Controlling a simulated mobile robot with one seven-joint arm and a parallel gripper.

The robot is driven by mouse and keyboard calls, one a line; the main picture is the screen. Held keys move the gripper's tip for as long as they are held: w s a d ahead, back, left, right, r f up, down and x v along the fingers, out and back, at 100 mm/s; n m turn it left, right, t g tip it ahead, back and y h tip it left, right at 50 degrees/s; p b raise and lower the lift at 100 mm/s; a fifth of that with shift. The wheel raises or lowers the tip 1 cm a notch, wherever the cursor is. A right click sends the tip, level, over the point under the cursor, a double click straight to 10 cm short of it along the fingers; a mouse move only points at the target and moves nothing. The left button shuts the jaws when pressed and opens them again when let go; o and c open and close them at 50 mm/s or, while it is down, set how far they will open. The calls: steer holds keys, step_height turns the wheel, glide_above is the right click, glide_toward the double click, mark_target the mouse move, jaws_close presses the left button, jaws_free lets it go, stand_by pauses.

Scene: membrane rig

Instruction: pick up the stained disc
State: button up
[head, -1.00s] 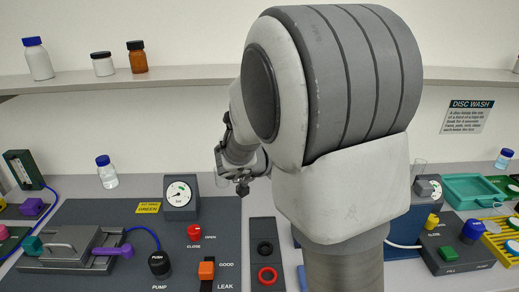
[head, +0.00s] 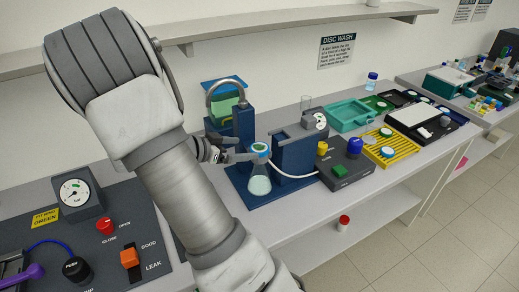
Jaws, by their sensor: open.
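I cannot make out a stain on any disc at this size, so I cannot tell which one is the stained disc. Small pale round pieces with blue rims, perhaps discs, sit on the yellow slatted rack (head: 403,144) right of centre; one round piece (head: 387,152) is at its near end and another (head: 386,131) is farther back. My gripper (head: 238,157) is open, small in view and partly hidden by my arm. It appears close to the flask (head: 259,184) and well left of the rack; whether it touches the flask is unclear.
A blue stand with a curved pipe (head: 243,125) rises behind the flask. A dark box with yellow, blue and green controls (head: 346,165) lies between flask and rack. A teal tray (head: 350,116) and black trays (head: 428,125) stand farther back. The bench front edge drops to the floor.

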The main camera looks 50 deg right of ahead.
mark_target(260, 147)
steer(key=shift+w+x, duration=0.15)
steer(key=shift+x, duration=1.45)
steer(key=shift+w+x, duration=0.15)
steer(key=shift+x, duration=1.45)
steer(key=shift+f, duration=0.15)
steer(key=c, duration=1.3)
